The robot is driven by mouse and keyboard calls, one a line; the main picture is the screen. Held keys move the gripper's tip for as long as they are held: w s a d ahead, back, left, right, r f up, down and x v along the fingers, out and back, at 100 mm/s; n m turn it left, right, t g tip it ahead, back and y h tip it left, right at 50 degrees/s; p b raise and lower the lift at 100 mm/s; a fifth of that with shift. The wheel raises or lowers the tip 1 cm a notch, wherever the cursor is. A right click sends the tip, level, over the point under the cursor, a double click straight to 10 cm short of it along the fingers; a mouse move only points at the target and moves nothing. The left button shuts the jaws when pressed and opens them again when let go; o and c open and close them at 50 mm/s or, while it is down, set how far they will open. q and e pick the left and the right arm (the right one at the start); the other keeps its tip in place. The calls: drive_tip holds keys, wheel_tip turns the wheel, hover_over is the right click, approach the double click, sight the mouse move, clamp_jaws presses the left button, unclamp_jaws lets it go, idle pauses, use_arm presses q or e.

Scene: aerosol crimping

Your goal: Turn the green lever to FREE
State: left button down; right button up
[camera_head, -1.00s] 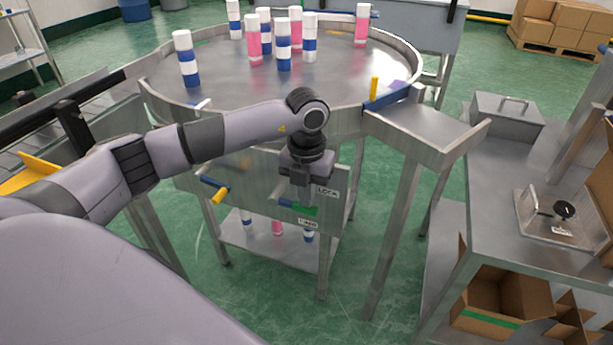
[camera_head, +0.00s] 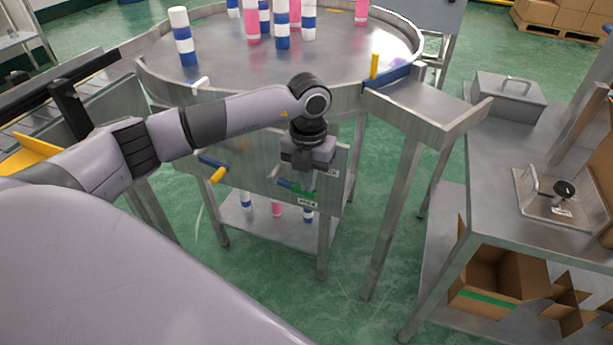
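The green lever (camera_head: 305,193) is a small green part low on the front panel under the round steel table, just above a white label (camera_head: 307,203) too small to read clearly. Another white label (camera_head: 333,173), which read LOCK a moment ago, is partly covered by my gripper. My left gripper (camera_head: 302,176) points down in front of the panel, just above the green part. It hides part of the lever, and I cannot tell whether it touches it. Its fingers are too small and dark to show open or shut. My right gripper is out of view.
A yellow-ended blue handle (camera_head: 213,170) sticks out left of the gripper. A short blue bar (camera_head: 286,184) lies close beside it. Several cans stand on the round table (camera_head: 340,62). A steel bench (camera_head: 520,122) stands at the right. Green floor lies between.

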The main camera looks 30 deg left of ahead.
sight(310, 196)
use_arm(q)
drive_tip(key=shift+d+f+b, duration=0.25)
drive_tip(key=shift+f+b, duration=0.45)
drive_tip(key=shift+f, duration=0.55)
drive_tip(key=shift+f+b, duration=0.3)
drive_tip(key=shift+f, duration=0.7)
drive_tip(key=shift+r, duration=0.15)
